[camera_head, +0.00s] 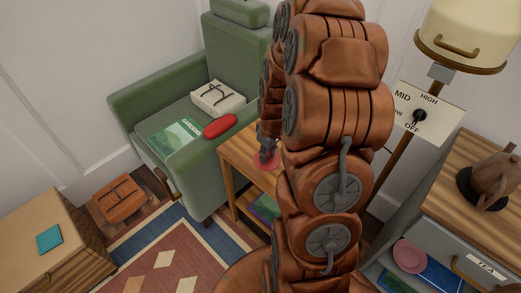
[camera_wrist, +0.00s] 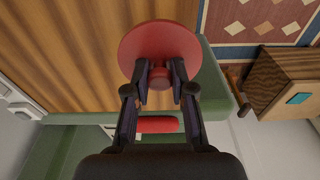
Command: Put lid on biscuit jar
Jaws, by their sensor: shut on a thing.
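The lid is a red disc with a knob; it shows in the wrist view (camera_wrist: 160,38) and partly in the head view (camera_head: 264,162). My gripper (camera_wrist: 161,68) is shut on the lid's knob, one finger on each side. In the head view my gripper (camera_head: 267,146) is above the small wooden side table (camera_head: 238,152), largely hidden by my arm. I cannot tell from these views how far the lid is above the table top. I cannot make out a biscuit jar in either view; my arm hides much of the table.
A green armchair (camera_head: 180,88) stands left of the table, with a red rounded case (camera_head: 219,126) on its arm. A wooden cabinet (camera_head: 45,245) is at lower left. A lamp (camera_head: 468,35) and a kettle-like pot (camera_head: 492,180) on a counter are at right.

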